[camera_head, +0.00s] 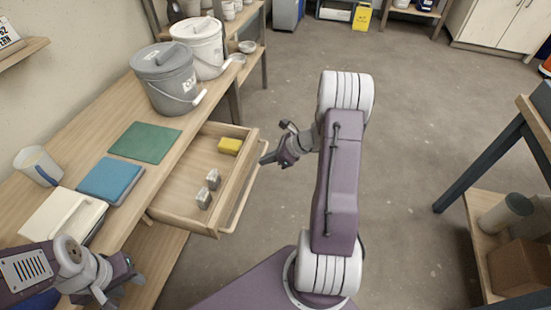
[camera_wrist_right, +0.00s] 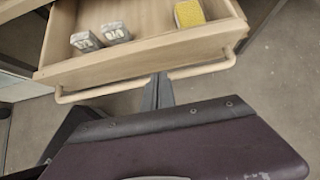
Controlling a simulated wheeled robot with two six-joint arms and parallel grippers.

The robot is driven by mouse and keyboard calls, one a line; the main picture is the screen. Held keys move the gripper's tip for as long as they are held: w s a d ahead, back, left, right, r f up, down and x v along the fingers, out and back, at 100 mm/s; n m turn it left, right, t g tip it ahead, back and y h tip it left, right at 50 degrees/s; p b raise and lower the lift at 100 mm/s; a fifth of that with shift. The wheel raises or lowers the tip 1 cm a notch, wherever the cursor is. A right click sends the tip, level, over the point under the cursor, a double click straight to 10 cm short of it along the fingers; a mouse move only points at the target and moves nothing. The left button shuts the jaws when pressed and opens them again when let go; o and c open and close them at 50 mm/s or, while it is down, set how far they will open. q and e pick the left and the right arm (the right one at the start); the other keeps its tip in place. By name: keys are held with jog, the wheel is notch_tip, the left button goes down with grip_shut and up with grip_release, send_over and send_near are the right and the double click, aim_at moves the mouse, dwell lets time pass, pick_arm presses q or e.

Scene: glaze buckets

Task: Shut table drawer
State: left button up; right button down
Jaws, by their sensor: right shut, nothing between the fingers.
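The table drawer (camera_head: 186,192) is pulled out from the wooden table (camera_head: 102,122) and stands open. Inside lie a yellow sponge (camera_head: 230,146) and two small grey-and-white blocks (camera_head: 208,189). A light wooden bar handle (camera_head: 243,193) runs along the drawer front.
A grey lidded bucket (camera_head: 167,80) and a white lidded bucket (camera_head: 200,45) stand at the table's far end. Open floor (camera_head: 420,130) is to the right.

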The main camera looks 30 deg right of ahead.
aim_at(246, 161)
jog(key=w+a, duration=0.1)
jog(key=w+a+f, duration=0.1)
jog(key=w, duration=0.1)
jog(key=shift+a, duration=0.3)
pick_arm(q)
jog(key=shift+f+b, duration=0.3)
jog(key=shift+f, duration=0.25)
pick_arm(e)
jog(key=shift+w+a+r, duration=0.15)
jog(key=shift+w+a, duration=0.15)
